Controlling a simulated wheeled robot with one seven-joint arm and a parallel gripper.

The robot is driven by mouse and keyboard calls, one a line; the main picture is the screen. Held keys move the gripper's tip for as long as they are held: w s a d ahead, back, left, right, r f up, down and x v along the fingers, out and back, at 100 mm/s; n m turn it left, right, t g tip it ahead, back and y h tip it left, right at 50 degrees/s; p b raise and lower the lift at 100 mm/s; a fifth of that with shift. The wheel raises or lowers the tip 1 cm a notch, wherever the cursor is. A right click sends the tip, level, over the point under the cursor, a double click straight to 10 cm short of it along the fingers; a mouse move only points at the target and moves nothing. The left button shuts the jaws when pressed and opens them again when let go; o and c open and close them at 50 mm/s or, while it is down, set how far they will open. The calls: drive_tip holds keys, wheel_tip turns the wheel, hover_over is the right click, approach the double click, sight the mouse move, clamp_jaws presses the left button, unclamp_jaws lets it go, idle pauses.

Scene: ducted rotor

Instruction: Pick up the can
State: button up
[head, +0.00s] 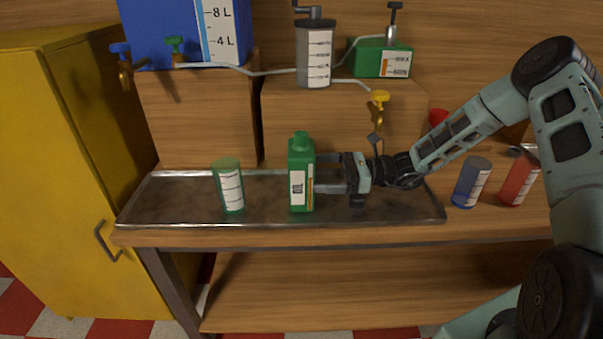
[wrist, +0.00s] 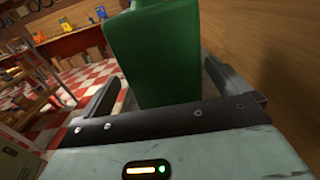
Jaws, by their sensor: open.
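The can is a green bottle-shaped container (head: 298,180) with a green cap and a white label. It stands upright on the metal tray (head: 265,218). My gripper (head: 318,173) reaches in from the right at the can's height. Its fingers are apart and point left at the can. In the wrist view the green can (wrist: 165,50) rises between the two fingers of my gripper (wrist: 164,74). A gap shows beside the left finger; contact on the right cannot be told. The can's top is cut off there.
A blue container (head: 471,183) and a red one (head: 519,180) stand right of the tray. Wooden boxes (head: 200,120) with taps rise behind. A yellow cabinet (head: 60,180) is at left.

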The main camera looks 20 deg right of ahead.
sight(301, 172)
drive_tip(key=shift+p+x, duration=0.45)
drive_tip(key=shift+x, duration=2.2)
drive_tip(key=shift+w, duration=0.15)
drive_tip(key=c, duration=1.2)
